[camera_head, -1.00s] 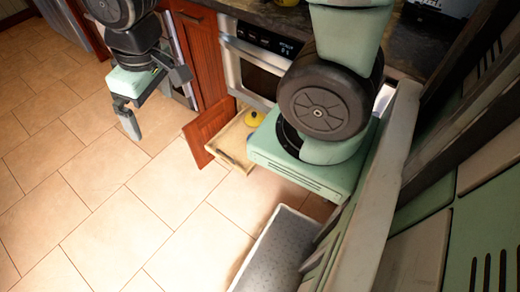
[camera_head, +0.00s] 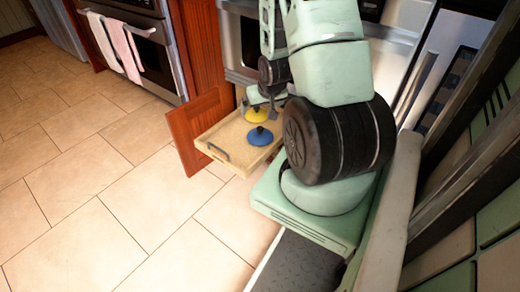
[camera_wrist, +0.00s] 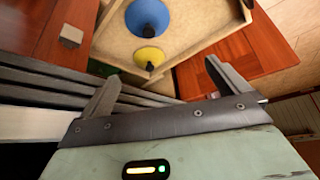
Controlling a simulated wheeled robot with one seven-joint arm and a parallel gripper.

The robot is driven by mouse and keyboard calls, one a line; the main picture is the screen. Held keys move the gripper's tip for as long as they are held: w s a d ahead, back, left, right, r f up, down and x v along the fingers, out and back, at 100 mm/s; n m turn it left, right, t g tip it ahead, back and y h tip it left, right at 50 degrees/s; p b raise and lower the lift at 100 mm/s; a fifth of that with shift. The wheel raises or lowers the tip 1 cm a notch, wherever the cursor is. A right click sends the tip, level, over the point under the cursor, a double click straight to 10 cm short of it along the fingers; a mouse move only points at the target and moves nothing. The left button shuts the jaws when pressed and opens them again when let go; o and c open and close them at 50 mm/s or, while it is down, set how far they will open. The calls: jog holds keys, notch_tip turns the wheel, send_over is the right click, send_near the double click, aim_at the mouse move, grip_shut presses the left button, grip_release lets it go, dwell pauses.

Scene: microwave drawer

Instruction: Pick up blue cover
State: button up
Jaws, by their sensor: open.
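The blue cover (camera_head: 260,136) is a shallow round lid with a knob, lying in the pulled-out wooden drawer (camera_head: 216,153). A yellow cover (camera_head: 257,115) lies just behind it. In the wrist view the blue cover (camera_wrist: 148,16) shows at the top, beyond the yellow cover (camera_wrist: 149,55). My gripper (camera_wrist: 163,68) is open and empty, its fingers spread on either side of the yellow cover in the picture and apart from the blue one. In the head view my gripper (camera_head: 270,106) is at the back of the drawer, partly hidden by my arm.
A red-brown cabinet door (camera_head: 192,130) stands open at the drawer's left. The drawer has a dark handle (camera_head: 218,152) on its front. An oven (camera_head: 140,45) with hanging towels (camera_head: 115,45) is at the back left. The tiled floor (camera_head: 110,200) at left is clear.

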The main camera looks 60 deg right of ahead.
aim_at(260, 128)
jog(key=b+x, duration=0.2)
jog(key=x, duration=0.2)
jog(key=s+d+b+x, duration=0.1)
jog(key=b+x, duration=0.1)
jog(key=x, duration=0.3)
jog(key=s+b+x, duration=0.1)
jog(key=b+x, duration=0.1)
jog(key=x, duration=0.3)
jog(key=shift+s+d+f, duration=0.1)
jog(key=shift+d+f, duration=0.1)
jog(key=shift+f, duration=0.05)
jog(key=b+x, duration=0.2)
jog(key=x, duration=0.1)
jog(key=b+x, duration=0.1)
jog(key=shift+s+a+f, duration=0.1)
jog(key=shift+a+f, duration=0.1)
jog(key=shift+f, duration=0.2)
jog(key=shift+d+f, duration=0.1)
jog(key=shift+f, duration=0.2)
jog(key=shift+w+d, duration=0.1)
jog(key=shift+w, duration=0.15)
jog(key=c, duration=0.7)
